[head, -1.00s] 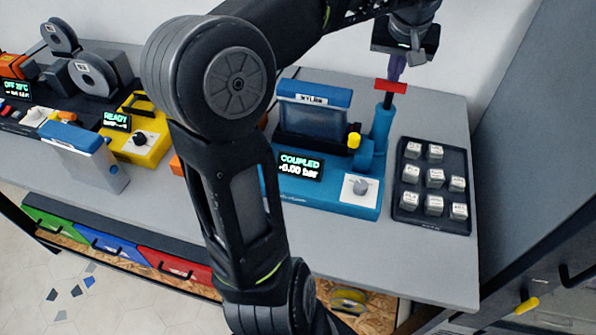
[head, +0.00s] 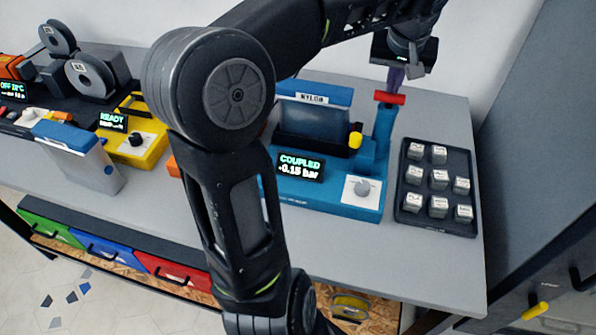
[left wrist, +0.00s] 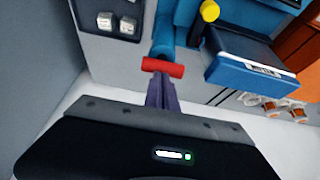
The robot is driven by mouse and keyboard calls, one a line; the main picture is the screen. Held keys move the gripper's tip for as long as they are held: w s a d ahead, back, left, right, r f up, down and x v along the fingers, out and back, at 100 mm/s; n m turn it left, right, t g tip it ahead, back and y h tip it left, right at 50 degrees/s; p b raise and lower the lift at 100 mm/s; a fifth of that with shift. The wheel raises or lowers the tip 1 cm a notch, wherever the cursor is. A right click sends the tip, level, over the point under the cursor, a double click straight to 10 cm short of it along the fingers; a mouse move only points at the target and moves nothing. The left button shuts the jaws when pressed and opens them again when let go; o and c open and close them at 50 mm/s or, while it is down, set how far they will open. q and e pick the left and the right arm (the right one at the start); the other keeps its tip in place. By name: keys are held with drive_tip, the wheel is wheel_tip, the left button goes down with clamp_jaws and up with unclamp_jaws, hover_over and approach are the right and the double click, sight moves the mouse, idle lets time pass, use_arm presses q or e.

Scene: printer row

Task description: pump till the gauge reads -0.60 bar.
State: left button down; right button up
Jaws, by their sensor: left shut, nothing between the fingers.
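The blue pump station (head: 320,190) stands on the grey bench. Its display (head: 300,166) reads COUPLED and -0.15 bar. The red pump handle (head: 390,97) sits low, close to the top of the blue cylinder (head: 382,135). My left gripper (head: 393,84) is shut and empty, pointing down with its purple fingertips at the handle's top. In the left wrist view the fingers reach the red handle (left wrist: 162,67); they seem to touch it. The grey dial (head: 362,188) and yellow knob (head: 355,140) are clear of the gripper. My right gripper is not in view.
A dark tray of several labelled keycap-like blocks (head: 437,225) lies right of the pump. A yellow unit (head: 150,147) showing READY and a blue-topped grey box (head: 100,170) stand to the left.

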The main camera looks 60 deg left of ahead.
use_arm(q)
wheel_tip(320, 180, up, 9)
drive_tip(key=p, duration=0.7)
idle(1.1)
